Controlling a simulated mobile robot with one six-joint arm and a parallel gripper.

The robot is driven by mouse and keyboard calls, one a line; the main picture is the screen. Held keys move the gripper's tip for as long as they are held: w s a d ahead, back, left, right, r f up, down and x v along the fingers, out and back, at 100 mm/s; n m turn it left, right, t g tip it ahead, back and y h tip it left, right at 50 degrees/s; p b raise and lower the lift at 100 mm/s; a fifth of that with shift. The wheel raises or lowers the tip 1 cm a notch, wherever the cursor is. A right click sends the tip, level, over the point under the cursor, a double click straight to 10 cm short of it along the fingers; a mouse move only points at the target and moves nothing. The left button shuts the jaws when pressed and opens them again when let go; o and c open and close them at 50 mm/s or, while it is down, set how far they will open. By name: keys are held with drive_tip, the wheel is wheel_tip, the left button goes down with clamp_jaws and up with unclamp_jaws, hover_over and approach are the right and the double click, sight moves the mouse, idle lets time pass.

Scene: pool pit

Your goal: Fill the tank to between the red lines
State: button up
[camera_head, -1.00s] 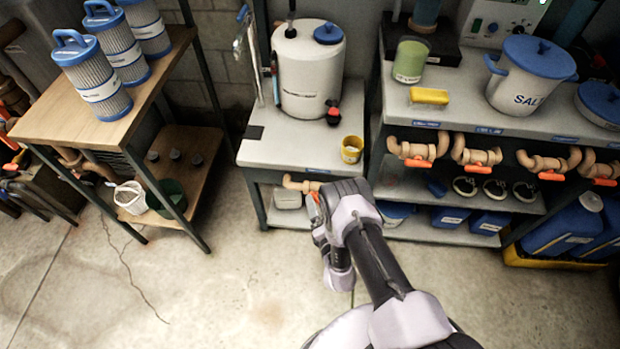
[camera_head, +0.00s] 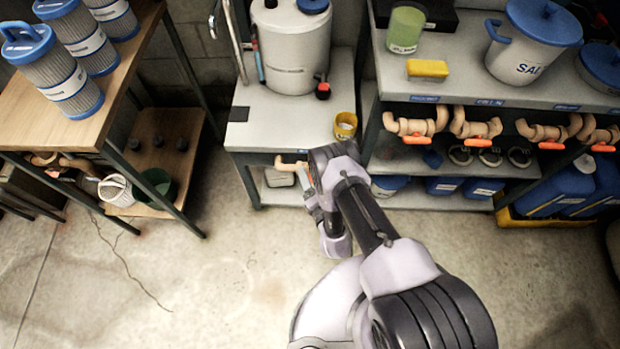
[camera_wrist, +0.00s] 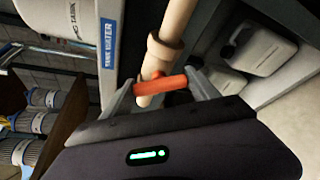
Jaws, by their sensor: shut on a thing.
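Below the shelf edge is a tan pipe valve (camera_head: 284,165) with an orange handle. In the wrist view, the orange handle (camera_wrist: 160,86) lies across the tan pipe (camera_wrist: 172,35), beside a blue "TANK WATER" label (camera_wrist: 108,44). My gripper (camera_wrist: 158,88) is shut on this handle, one finger at each end. In the head view my arm partly hides the gripper.
A yellow cup (camera_head: 345,126) sits at the shelf's front right corner. Several more orange-handled valves (camera_head: 415,138) line the right bench. A wooden stand (camera_head: 125,60) with filter cartridges is at the left. The floor in front is clear.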

drive_tip(key=shift+c, duration=1)
drive_tip(key=shift+r+p, duration=0.1)
drive_tip(key=shift+p, duration=0.2)
drive_tip(key=shift+m+t+y+p, duration=0.3)
drive_tip(key=shift+m+p, duration=0.35)
drive_tip(key=shift+m, duration=0.25)
drive_tip(key=shift+m+t+y, duration=0.3)
drive_tip(key=shift+m+t, duration=0.1)
drive_tip(key=shift+m, duration=0.4)
drive_tip(key=shift+w+m+b, duration=0.1)
drive_tip(key=shift+m+b, duration=0.25)
drive_tip(key=shift+m, duration=0.45)
